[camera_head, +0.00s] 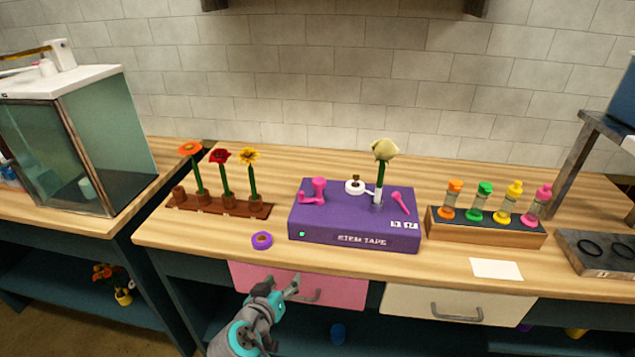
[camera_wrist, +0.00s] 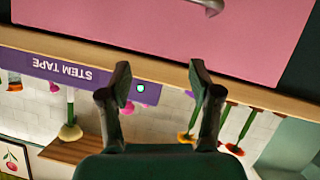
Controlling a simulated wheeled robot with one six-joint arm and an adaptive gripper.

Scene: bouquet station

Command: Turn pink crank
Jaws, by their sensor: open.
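The purple stem tape box (camera_head: 350,230) sits on the wooden counter. A pink upright part (camera_head: 314,191) stands on its left top and a slim pink handle (camera_head: 401,203) on its right top; I cannot tell for sure which is the crank. In the upside-down wrist view, my gripper (camera_wrist: 160,78) is open and empty, with the box (camera_wrist: 60,72) beyond.
A purple tape roll (camera_head: 262,240) lies near the counter's front edge. A brown flower rack (camera_head: 215,203) stands left and a rack of colored vials (camera_head: 485,228) right. A pink drawer (camera_head: 290,283) is behind my gripper. A white card (camera_head: 496,268) lies front right.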

